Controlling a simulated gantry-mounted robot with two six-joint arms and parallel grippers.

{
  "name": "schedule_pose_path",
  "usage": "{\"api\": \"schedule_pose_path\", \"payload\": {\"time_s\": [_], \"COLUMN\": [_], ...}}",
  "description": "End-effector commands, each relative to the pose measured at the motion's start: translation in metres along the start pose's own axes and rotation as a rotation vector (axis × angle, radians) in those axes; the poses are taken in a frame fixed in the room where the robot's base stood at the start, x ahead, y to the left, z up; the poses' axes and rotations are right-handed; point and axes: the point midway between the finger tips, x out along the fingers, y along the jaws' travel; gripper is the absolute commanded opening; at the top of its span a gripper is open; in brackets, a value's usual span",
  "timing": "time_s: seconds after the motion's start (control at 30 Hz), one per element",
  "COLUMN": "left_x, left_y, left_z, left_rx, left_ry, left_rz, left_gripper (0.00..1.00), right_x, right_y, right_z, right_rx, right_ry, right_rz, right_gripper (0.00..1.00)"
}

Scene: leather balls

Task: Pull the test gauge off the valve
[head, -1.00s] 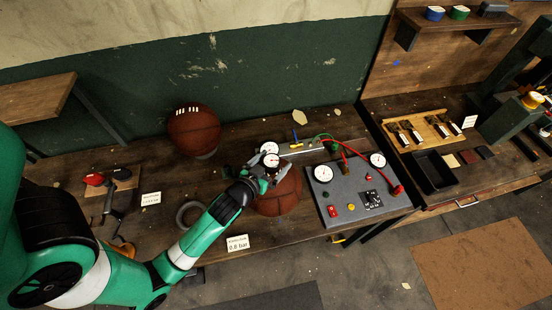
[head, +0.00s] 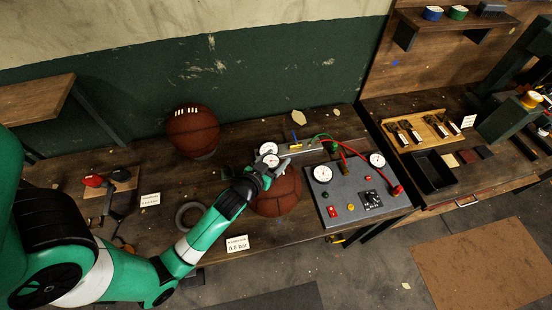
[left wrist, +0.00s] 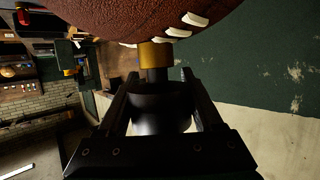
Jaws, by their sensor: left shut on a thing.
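A brown leather ball (head: 278,197) with white laces sits on the bench, partly hidden by my left arm. The test gauge with its white dial (head: 270,160) stands above it, at my left gripper (head: 268,172). In the left wrist view, my left gripper (left wrist: 155,95) is shut on the gauge's dark round body (left wrist: 160,112). A dark stem and a brass collar (left wrist: 155,54) run from it to the ball (left wrist: 130,18). The collar appears to meet the ball; the valve itself is hidden. The right gripper is not in view.
A second white dial (head: 267,148) is just behind. A grey control panel (head: 335,205) with gauges, knobs and hoses stands at right. Another ball (head: 193,131) sits at back left. A dark ring (head: 189,215) and a "0.8 bar" card (head: 237,244) lie near the arm.

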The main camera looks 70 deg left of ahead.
Motion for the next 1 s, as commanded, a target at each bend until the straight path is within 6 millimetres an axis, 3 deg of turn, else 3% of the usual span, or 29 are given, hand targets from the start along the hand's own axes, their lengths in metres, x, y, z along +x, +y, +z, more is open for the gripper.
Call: {"api": "schedule_pose_path", "payload": {"time_s": [1.0], "left_x": [-0.013], "left_y": [0.0], "left_z": [-0.036], "left_rx": [0.0], "left_ry": [0.001], "left_rz": [0.0], "left_gripper": [0.0], "right_x": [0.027], "right_y": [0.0], "right_z": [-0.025], "right_rx": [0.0], "right_ry": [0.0], "right_rz": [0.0], "right_gripper": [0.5]}}
